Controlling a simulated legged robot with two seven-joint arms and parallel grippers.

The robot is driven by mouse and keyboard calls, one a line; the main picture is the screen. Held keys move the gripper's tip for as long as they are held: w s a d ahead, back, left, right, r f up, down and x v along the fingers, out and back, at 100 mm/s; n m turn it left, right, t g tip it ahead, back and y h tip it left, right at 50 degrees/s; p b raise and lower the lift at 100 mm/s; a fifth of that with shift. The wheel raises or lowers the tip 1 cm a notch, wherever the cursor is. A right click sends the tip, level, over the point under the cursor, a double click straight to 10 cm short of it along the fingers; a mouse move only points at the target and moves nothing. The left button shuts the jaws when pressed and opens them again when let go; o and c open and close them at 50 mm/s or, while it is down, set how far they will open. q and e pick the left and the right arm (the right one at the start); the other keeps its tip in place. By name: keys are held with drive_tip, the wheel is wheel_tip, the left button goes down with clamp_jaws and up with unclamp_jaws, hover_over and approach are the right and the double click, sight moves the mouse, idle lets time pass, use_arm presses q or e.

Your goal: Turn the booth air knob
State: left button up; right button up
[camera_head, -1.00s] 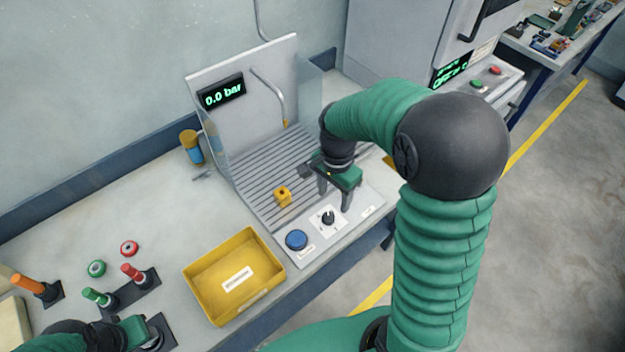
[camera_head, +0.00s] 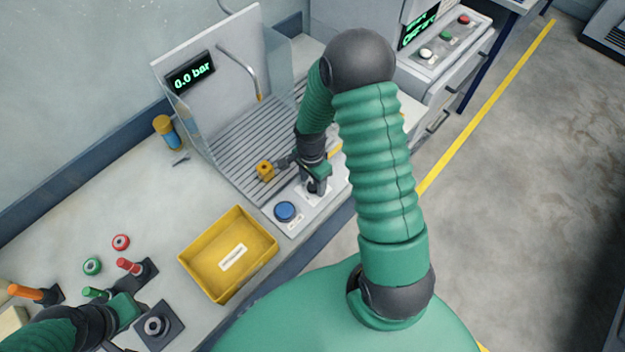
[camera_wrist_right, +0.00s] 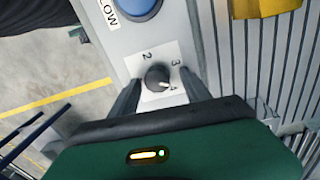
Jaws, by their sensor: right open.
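The booth air knob (camera_wrist_right: 157,77) is a small dark round knob with a pale pointer mark, on a white plate (camera_wrist_right: 150,57) printed with numbers, of which 2, 3 and 4 show. The pointer is near the 4. My right gripper (camera_wrist_right: 160,90) is open, with one finger on each side of the knob; I cannot tell whether they touch it. In the head view my right gripper (camera_head: 316,186) hides the knob. The display (camera_head: 190,73) reads 0.0 bar. My left gripper (camera_head: 135,315) is at the lower left by a dark mount; its jaws are unclear.
A blue button (camera_head: 285,211) sits on the panel left of the knob. A yellow cube-like piece (camera_head: 265,171) is on the ribbed booth floor (camera_head: 232,161). A yellow bin (camera_head: 205,283) stands left of the panel. Red and green pegs are at the lower left.

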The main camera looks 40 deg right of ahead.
drive_tip(key=shift+s+a+r, duration=0.1)
drive_tip(key=shift+s+a, duration=0.05)
drive_tip(key=shift+s, duration=0.2)
drive_tip(key=shift+w+f, duration=0.2)
drive_tip(key=shift+w, duration=0.15)
drive_tip(key=c, duration=0.5)
drive_tip(key=shift+c, duration=1.3)
drive_tip(key=shift+r, duration=0.1)
clamp_jaws()
use_arm(q)
drive_tip(key=shift+s+a, duration=0.15)
drive_tip(key=shift+s, duration=0.05)
